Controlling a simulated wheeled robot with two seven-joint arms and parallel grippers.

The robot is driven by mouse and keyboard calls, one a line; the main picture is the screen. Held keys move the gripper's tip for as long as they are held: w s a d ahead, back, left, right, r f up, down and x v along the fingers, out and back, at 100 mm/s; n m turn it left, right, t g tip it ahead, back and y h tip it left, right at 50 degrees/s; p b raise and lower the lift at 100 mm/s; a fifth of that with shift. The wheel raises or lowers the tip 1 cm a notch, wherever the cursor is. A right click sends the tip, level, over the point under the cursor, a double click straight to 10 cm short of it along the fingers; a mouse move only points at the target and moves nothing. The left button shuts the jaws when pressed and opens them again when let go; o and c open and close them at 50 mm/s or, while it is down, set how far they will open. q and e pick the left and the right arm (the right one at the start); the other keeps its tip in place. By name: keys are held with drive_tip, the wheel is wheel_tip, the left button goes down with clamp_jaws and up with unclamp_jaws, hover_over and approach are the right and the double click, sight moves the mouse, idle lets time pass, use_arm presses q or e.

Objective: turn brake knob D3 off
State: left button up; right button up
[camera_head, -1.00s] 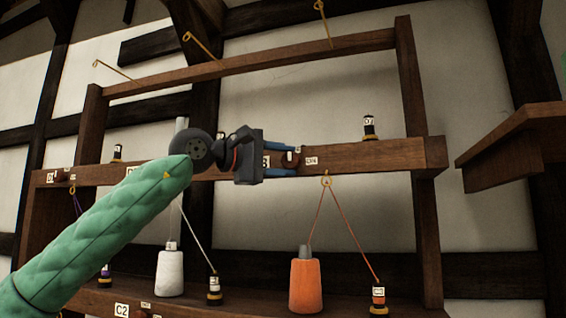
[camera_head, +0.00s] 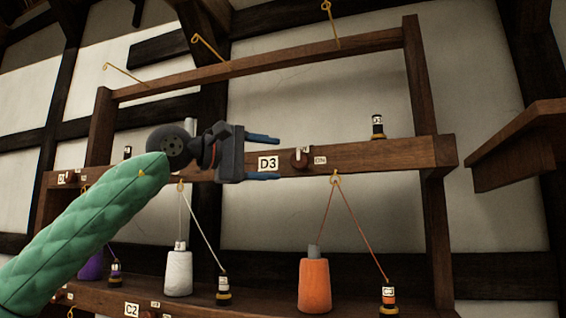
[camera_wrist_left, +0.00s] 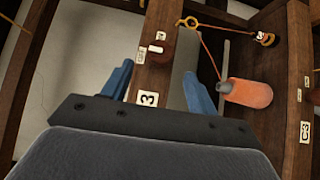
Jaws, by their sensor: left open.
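Brake knob D3 (camera_head: 300,157) is a round brown knob with a pale pointer, on the wooden rail between the D3 label (camera_head: 267,163) and a small ON label (camera_head: 320,160). The pointer stands about upright in the head view. The knob also shows in the left wrist view (camera_wrist_left: 159,49), beyond the fingertips. My left gripper (camera_head: 277,157) is open and empty, with its blue fingers left of the knob and apart from it. The D3 label lies between the fingers in the head view. My right gripper is not in view.
An orange cone spool (camera_head: 314,285) and a white one (camera_head: 178,274) stand on the lower shelf, with threads rising to hooks. A small dark bobbin (camera_head: 377,127) stands on the rail to the right. A wooden ledge (camera_head: 515,145) juts out at far right.

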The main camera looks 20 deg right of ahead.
use_arm(q)
drive_tip(key=shift+s+a, duration=0.25)
drive_tip(key=shift+a, duration=0.8)
